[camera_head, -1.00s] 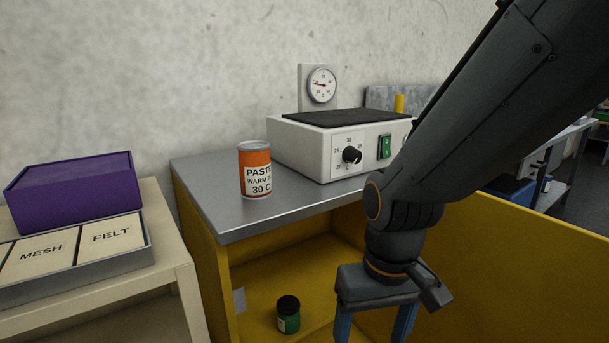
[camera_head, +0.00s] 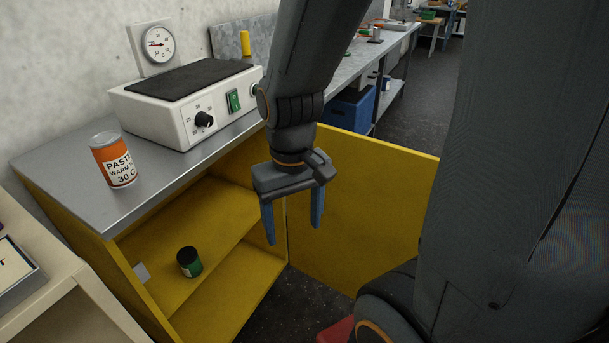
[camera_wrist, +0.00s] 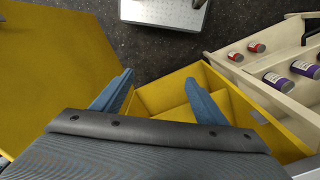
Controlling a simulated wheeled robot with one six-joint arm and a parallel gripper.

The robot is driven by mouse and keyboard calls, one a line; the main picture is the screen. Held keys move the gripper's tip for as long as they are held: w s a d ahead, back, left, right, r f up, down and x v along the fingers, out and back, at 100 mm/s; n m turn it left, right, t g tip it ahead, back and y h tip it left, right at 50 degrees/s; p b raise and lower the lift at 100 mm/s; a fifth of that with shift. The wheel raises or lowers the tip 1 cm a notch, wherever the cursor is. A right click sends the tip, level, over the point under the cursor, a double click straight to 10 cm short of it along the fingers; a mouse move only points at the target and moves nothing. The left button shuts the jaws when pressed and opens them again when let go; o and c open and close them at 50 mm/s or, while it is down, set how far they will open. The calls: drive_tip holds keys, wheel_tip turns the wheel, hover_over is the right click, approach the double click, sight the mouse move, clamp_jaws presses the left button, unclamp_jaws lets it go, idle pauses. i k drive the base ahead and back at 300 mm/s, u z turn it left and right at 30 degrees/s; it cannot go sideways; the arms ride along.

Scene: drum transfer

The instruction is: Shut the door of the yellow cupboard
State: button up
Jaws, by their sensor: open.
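The yellow cupboard (camera_head: 190,318) stands under a grey metal top, its front open. Its yellow door (camera_head: 375,200) stands wide open, swung out to the right; it also shows at the left of the wrist view (camera_wrist: 50,70). A small green can with a black lid (camera_head: 189,262) stands on the inner shelf. My gripper (camera_head: 292,232) points down in front of the cupboard opening, just to the left of the door in the picture, its blue fingers apart and empty. In the wrist view the fingers (camera_wrist: 158,95) are spread above the cupboard's edge. I cannot tell whether a finger touches the door.
A cream shelf unit (camera_head: 60,300) stands close at the left. Dark floor (camera_head: 295,305) lies in front of the opening. A long bench (camera_head: 375,50) runs behind.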

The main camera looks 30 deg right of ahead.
sight(372, 219)
drive_tip(key=k, duration=1.65)
drive_tip(key=z, duration=1.7)
drive_tip(key=i, duration=3.85)
drive_tip(key=u, duration=3.75)
